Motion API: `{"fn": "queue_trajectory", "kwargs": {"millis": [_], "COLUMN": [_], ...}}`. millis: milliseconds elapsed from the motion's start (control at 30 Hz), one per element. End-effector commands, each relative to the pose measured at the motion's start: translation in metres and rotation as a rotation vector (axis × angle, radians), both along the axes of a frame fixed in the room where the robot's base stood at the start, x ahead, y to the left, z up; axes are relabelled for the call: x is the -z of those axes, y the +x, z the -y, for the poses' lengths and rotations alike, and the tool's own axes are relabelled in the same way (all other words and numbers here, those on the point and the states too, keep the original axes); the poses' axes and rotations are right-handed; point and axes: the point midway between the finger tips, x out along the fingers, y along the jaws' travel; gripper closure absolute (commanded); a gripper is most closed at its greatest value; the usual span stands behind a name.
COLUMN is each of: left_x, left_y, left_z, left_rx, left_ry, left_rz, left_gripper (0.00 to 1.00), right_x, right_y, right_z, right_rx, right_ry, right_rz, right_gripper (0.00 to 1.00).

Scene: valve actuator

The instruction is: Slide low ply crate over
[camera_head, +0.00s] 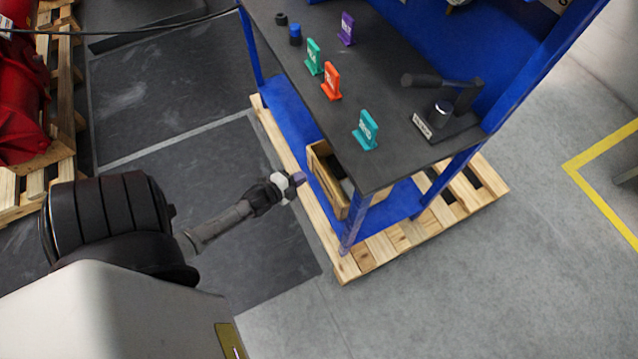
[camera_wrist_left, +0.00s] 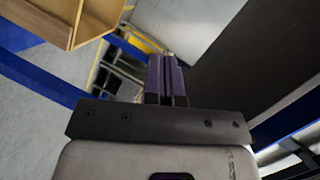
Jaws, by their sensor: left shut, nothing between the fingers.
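The low ply crate (camera_head: 322,174) sits on the blue lower shelf (camera_head: 290,108) of the workbench, under the dark top near its front corner. The tabletop hides part of it, and something dark shows inside. My left gripper (camera_head: 297,178) is shut and empty, just left of the crate's near side and apart from it in the head view. In the left wrist view the shut purple fingers (camera_wrist_left: 167,80) point ahead, and a wooden box wall (camera_wrist_left: 70,18), likely the crate, shows at upper left. My right gripper is not in view.
The dark tabletop (camera_head: 330,45) holds several coloured upright tags, small caps and a black lever press (camera_head: 445,110). A blue leg (camera_head: 352,232) stands at the near corner. The bench rests on a wooden pallet (camera_head: 385,240). Red parts on pallets (camera_head: 25,95) stand at left.

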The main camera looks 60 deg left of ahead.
Motion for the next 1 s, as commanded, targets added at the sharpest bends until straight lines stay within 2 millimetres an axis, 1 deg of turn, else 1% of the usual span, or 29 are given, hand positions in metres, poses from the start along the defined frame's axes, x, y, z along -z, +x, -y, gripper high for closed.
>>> {"fn": "queue_trajectory", "kwargs": {"millis": [33, 100, 200, 300, 400, 533, 633, 733, 867, 1000], "left_x": [0.043, 0.069, 0.104, 0.133, 0.155, 0.175, 0.183, 0.187, 0.189, 0.189], "left_y": [-0.003, -0.008, -0.016, -0.025, -0.033, -0.041, -0.046, -0.046, -0.037, -0.014], "left_z": [-0.008, -0.015, -0.024, -0.031, -0.035, -0.038, -0.039, -0.040, -0.040, -0.039], "left_rx": [0.025, 0.065, 0.117, 0.163, 0.202, 0.239, 0.256, 0.267, 0.272, 0.273], "left_ry": [0.039, 0.093, 0.162, 0.220, 0.266, 0.306, 0.326, 0.337, 0.343, 0.344], "left_rz": [0.019, 0.052, 0.094, 0.131, 0.164, 0.196, 0.211, 0.220, 0.227, 0.229], "left_gripper": [1.00, 1.00, 1.00, 1.00, 1.00, 1.00, 1.00, 1.00, 1.00, 1.00], "right_x": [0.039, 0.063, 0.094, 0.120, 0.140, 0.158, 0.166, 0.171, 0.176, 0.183], "right_y": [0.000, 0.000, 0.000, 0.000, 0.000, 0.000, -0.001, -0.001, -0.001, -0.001], "right_z": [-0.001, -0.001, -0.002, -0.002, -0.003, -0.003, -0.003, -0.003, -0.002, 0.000], "right_rx": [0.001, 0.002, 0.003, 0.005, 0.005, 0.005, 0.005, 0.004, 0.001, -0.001], "right_ry": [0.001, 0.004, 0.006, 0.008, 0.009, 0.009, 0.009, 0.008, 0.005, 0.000], "right_rz": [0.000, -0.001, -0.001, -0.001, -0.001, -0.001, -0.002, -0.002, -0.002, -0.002], "right_gripper": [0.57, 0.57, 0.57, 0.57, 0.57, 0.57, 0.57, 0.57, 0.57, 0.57]}}
